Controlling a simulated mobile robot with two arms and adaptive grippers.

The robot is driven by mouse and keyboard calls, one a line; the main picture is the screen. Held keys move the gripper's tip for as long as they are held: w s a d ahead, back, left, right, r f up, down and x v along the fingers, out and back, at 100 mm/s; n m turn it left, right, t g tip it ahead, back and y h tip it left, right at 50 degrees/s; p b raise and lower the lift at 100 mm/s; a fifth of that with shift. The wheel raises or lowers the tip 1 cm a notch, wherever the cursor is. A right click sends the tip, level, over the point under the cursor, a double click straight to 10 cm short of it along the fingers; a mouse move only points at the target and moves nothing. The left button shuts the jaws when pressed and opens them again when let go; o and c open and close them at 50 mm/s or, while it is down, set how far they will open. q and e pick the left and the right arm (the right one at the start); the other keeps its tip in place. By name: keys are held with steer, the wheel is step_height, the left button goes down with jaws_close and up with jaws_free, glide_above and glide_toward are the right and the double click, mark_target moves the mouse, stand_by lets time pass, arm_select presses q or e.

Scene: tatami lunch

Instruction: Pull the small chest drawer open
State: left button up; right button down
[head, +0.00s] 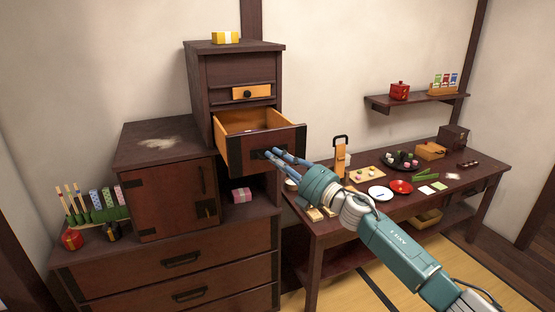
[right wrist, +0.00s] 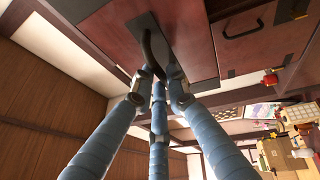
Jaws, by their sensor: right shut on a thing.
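The small chest drawer (head: 258,146) stands pulled out of the dark wooden chest (head: 236,70), and its lighter inside shows. My right gripper (head: 271,154) reaches in from the right, at the middle of the drawer's front. In the right wrist view the fingers of my right gripper (right wrist: 158,80) are shut on the dark curved handle (right wrist: 155,45) of a reddish-brown front. In the head view the gripper hides most of the handle. My left gripper is not in view.
A cabinet with a door (head: 175,198) stands to the left, and a pink box (head: 241,195) sits below the open drawer. A long table (head: 440,210) with dishes stands right, under a wall shelf (head: 415,99).

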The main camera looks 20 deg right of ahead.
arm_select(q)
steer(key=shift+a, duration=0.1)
arm_select(e)
steer(key=c, duration=1.7)
jaws_free()
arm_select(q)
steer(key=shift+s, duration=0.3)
arm_select(e)
steer(key=v, duration=1.2)
